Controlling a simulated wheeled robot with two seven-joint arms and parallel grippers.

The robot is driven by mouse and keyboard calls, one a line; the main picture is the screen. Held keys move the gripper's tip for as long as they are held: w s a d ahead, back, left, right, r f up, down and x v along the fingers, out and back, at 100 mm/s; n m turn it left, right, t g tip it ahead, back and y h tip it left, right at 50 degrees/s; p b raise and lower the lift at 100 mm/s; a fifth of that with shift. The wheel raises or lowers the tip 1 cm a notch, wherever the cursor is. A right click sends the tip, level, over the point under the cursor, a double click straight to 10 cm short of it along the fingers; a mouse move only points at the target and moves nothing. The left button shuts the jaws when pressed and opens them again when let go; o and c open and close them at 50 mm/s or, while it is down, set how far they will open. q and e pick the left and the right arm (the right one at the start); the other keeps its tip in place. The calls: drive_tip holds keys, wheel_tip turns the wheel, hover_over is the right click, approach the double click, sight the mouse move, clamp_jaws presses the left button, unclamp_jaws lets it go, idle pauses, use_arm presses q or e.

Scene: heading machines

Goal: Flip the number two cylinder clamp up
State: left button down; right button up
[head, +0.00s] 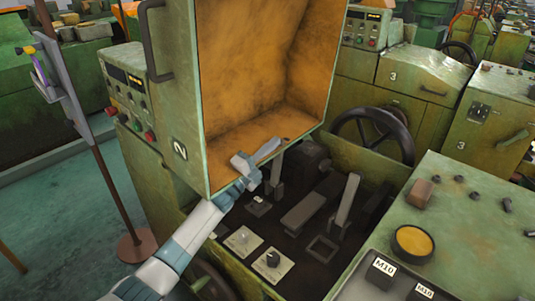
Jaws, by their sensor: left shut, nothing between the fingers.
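The machine marked 2 (180,149) has its green cover (178,60) raised, showing an orange inside. Below it is a dark bay (262,212) with several grey levers. One upright lever (277,172) stands just right of my left gripper, another upright lever (347,202) is farther right, and a flat dark bar (303,208) lies slanted between them. I cannot tell for certain which is the cylinder clamp. My left gripper (270,150) is shut and empty, at the bay's upper left in front of the cover's lower edge. I cannot tell if it touches the near lever. My right gripper is not in view.
A handwheel (374,137) stands behind the bay. A green bench top (468,215) with a yellow round button (413,241) and M10 boxes (381,271) is at the right. A thin stand (118,190) is at the left. A machine marked 3 (425,78) is behind.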

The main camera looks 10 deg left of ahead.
use_arm(q)
drive_tip(key=shift+w+r, duration=0.1)
drive_tip(key=shift+r, duration=0.2)
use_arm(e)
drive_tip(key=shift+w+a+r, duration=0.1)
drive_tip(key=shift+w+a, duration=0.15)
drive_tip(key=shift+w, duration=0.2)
use_arm(q)
drive_tip(key=shift+r, duration=0.1)
